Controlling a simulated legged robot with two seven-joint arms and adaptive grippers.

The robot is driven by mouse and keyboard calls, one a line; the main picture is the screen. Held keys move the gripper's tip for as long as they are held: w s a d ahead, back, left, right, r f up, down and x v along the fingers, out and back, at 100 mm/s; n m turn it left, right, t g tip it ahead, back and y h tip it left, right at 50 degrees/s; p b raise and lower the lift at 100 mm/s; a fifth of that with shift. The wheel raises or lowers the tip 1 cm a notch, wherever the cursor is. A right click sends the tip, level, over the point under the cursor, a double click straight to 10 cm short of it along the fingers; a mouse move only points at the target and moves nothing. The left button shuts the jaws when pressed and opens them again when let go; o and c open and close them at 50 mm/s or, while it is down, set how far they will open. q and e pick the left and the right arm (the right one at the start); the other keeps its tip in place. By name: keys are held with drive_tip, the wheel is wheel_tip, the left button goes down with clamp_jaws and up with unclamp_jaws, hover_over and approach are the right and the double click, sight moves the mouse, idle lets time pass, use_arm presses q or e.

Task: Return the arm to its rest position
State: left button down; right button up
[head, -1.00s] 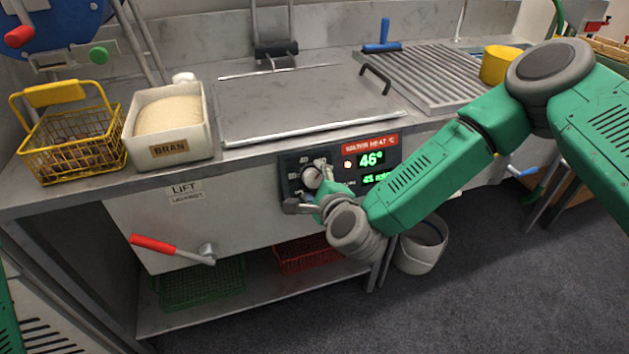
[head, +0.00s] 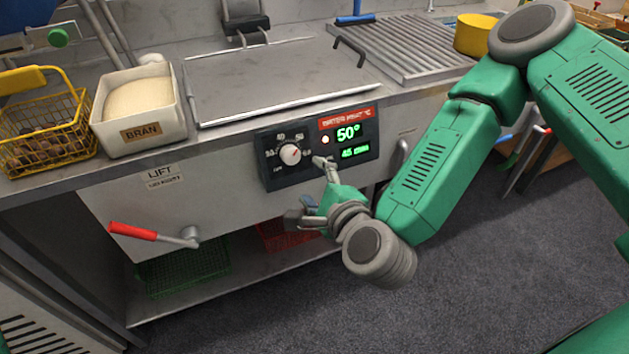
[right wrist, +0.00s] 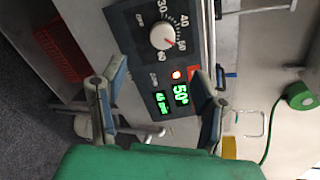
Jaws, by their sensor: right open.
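My right gripper (head: 312,188) is open and empty, just in front of and below the control panel (head: 265,167). In the right wrist view its two fingers (right wrist: 158,108) are spread wide, with the panel's dial and display seen beyond them. The white dial (head: 290,154) is clear of the fingers. The green display (head: 348,134) reads 50°, with a second green line below it. My right arm (head: 440,170) reaches in from the right, bent at the elbow. My left gripper is not in view.
A red-handled lever (head: 135,231) sticks out of the cabinet front at left. A bran box (head: 140,136) and a yellow wire basket (head: 45,150) of chestnuts stand on the counter. A green crate (head: 185,268) is on the lower shelf. The floor at right is open.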

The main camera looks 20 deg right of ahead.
idle(0.4)
drive_tip(key=s+a+f+n+g+y, duration=0.3)
drive_tip(key=s+f+n+g, duration=0.3)
drive_tip(key=s+f+n, duration=0.6)
drive_tip(key=s+d+f+n+g+h, duration=0.3)
drive_tip(key=s+d+f+n+g, duration=0.5)
drive_tip(key=s+d+n, duration=0.3)
drive_tip(key=s+d+f, duration=0.1)
drive_tip(key=s+d, duration=0.1)
drive_tip(key=d, duration=0.1)
drive_tip(key=shift+s+n+h, duration=0.15)
drive_tip(key=shift+n+h, duration=0.15)
drive_tip(key=shift+h, duration=0.1)
